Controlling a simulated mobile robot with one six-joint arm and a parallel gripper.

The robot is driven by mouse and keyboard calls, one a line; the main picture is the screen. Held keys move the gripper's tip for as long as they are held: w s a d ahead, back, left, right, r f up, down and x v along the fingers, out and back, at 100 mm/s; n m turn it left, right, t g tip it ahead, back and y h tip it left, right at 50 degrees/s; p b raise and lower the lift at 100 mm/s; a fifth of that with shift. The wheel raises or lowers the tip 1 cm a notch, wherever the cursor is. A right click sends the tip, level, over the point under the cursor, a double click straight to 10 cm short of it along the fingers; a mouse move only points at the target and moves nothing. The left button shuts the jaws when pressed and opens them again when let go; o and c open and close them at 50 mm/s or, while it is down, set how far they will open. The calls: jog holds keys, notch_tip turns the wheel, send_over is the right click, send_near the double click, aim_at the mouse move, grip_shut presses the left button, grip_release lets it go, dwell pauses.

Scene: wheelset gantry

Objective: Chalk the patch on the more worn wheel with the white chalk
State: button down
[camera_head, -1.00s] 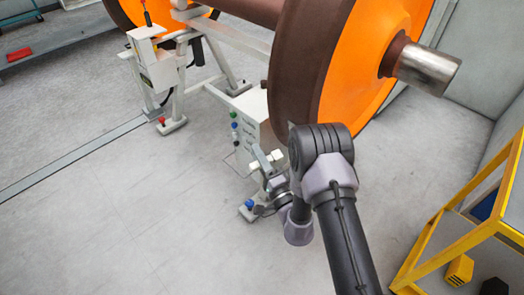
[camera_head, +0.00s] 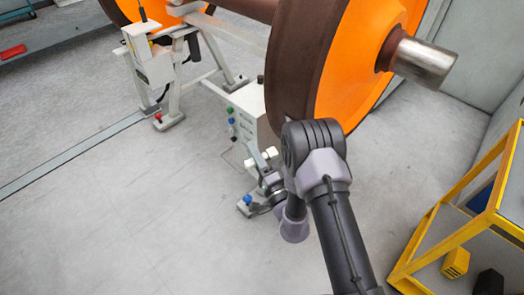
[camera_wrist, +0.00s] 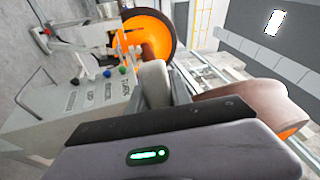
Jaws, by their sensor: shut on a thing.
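The near wheel (camera_head: 365,60) has an orange face and a dark brown tread; it stands above and behind my forearm. A far orange wheel (camera_head: 122,10) sits at the upper left, and also shows in the wrist view (camera_wrist: 148,35). I cannot make out a worn patch or tell which wheel is more worn. My gripper (camera_head: 264,161) is low, left of and below the near wheel's tread, apart from it. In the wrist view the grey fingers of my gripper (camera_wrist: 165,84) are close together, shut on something. The chalk itself is not clearly visible between them.
A pale control box (camera_head: 246,118) with coloured buttons stands behind my gripper, close to it. A white gantry stand (camera_head: 150,65) is at the left. A yellow-framed cart (camera_head: 432,240) is at the right. The floor at the lower left is clear.

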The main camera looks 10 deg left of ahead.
jog(key=w+d+r+p, duration=0.1)
jog(key=w+d, duration=0.3)
jog(key=w, duration=0.1)
jog(key=shift+w+r, duration=0.15)
jog(key=shift+r, duration=0.25)
jog(key=shift+w+d+r, duration=0.2)
jog(key=shift+w+d, duration=0.35)
dwell(0.4)
jog(key=shift+s+a+r+p, duration=0.75)
jog(key=shift+r+p, duration=0.65)
jog(key=shift+r, duration=2)
notch_tip(320, 180, down, 7)
jog(key=w+d+b, duration=0.1)
jog(key=b, duration=0.3)
jog(key=shift+w+d+r, duration=0.15)
jog(key=shift+w+d, duration=0.1)
jog(key=shift+w, duration=0.05)
jog(key=shift+s+a+f, duration=0.25)
jog(key=shift+s+a, duration=0.35)
jog(key=shift+s, duration=0.15)
jog(key=shift+s+a+f, duration=0.3)
jog(key=shift+s+a, duration=0.25)
jog(key=shift+s, duration=0.25)
jog(key=shift+s+a+f, duration=0.25)
jog(key=shift+s+a, duration=0.35)
jog(key=shift+s, duration=0.15)
